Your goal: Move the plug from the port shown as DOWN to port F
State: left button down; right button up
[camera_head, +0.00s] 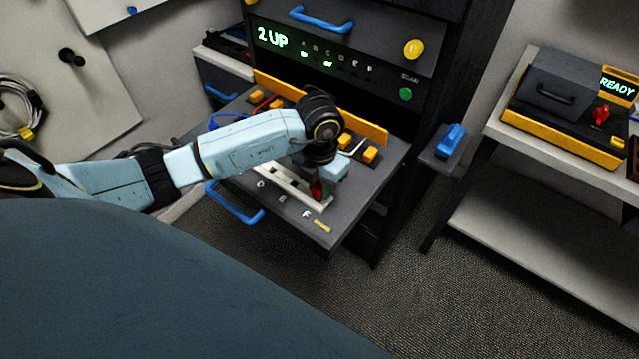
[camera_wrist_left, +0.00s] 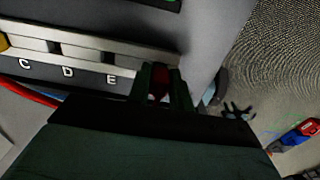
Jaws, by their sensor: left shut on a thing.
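My left gripper (camera_head: 318,190) is over the front right end of the pulled-out shelf, shut on a red plug (camera_head: 317,187). In the left wrist view the fingers (camera_wrist_left: 163,88) close around the red plug (camera_wrist_left: 159,80), at the right end of the pale port strip (camera_wrist_left: 85,47), just right of the port marked E (camera_wrist_left: 111,79). The F label (camera_head: 305,214) shows in the head view beside the gripper. The fingers hide the plug's lower end, so I cannot tell whether it is seated. The display (camera_head: 272,38) reads "2 UP". My right gripper is not in view.
The shelf (camera_head: 338,222) carries several orange blocks (camera_head: 370,154) behind the strip and a blue handle (camera_head: 235,204) in front. A red cable (camera_wrist_left: 30,95) shows at the wrist view's left. A blue object (camera_head: 451,139) sits on a side ledge. The "READY" box (camera_head: 565,120) stands right.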

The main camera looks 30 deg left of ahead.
pick_arm(q)
jog(key=shift+f+b, duration=0.3)
jog(key=shift+f, duration=0.1)
dwell(0.5)
jog(key=c, duration=0.7)
grip_release()
jog(key=shift+r+p, duration=2.9)
jog(key=shift+r, duration=0.65)
